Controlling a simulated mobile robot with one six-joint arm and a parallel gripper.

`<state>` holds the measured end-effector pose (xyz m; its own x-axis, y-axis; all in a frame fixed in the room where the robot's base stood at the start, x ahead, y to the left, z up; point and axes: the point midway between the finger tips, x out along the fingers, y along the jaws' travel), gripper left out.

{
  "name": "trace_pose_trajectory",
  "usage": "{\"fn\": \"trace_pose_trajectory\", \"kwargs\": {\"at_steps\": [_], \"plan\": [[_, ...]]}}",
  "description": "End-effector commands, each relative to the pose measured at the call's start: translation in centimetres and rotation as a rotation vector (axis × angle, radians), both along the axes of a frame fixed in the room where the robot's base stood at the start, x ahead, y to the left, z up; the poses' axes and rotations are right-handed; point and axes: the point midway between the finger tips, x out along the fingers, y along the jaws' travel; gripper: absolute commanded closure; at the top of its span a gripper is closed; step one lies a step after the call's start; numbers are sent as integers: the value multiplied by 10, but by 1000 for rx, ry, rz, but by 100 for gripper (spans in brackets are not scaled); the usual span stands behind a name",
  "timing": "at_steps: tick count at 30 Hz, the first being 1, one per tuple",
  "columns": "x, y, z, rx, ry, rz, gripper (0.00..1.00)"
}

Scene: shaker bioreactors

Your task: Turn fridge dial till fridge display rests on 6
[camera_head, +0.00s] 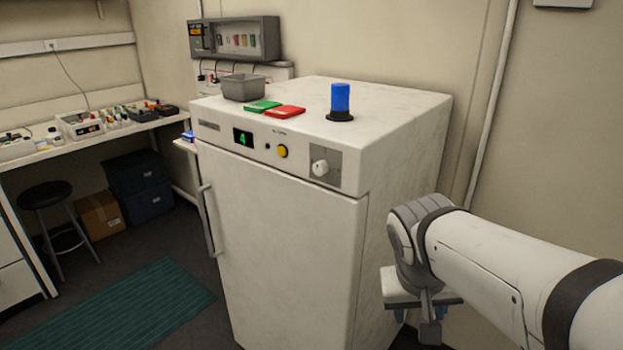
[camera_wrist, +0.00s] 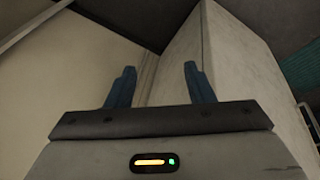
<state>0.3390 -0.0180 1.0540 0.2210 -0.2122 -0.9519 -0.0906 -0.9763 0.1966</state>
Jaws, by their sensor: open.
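The white fridge (camera_head: 280,240) stands in the middle of the head view. Its display (camera_head: 243,138) shows a green 4. The fridge dial (camera_head: 320,168) is a white round knob on a grey plate at the right end of the front panel. My gripper (camera_head: 415,318) hangs low beside the fridge's right side, below and to the right of the dial and apart from it. In the wrist view my gripper (camera_wrist: 160,88) has its two blue fingers apart with nothing between them. The dial and display do not show in the wrist view.
A yellow button (camera_head: 283,151) sits between display and dial. On the fridge top are a blue cylinder (camera_head: 340,100), a red item (camera_head: 285,112), a green item (camera_head: 262,106) and a grey bin (camera_head: 243,87). A vertical handle (camera_head: 208,220) protrudes from the door. A stool (camera_head: 46,195) stands left.

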Motion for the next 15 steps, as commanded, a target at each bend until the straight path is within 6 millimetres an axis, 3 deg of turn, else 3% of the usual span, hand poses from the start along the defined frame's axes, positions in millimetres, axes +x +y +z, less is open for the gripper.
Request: {"fn": "trace_pose_trajectory", "kwargs": {"at_steps": [1,2,5,8,12,15], "plan": [[19,6,-12,-71,-28,-15,52],[30,8,-10,-114,-55,-37,52],[69,23,2,-247,-196,-118,52],[106,49,22,-338,-406,-204,52],[146,106,59,-364,-768,-313,52],[159,148,85,-311,-1012,-374,52]]}}
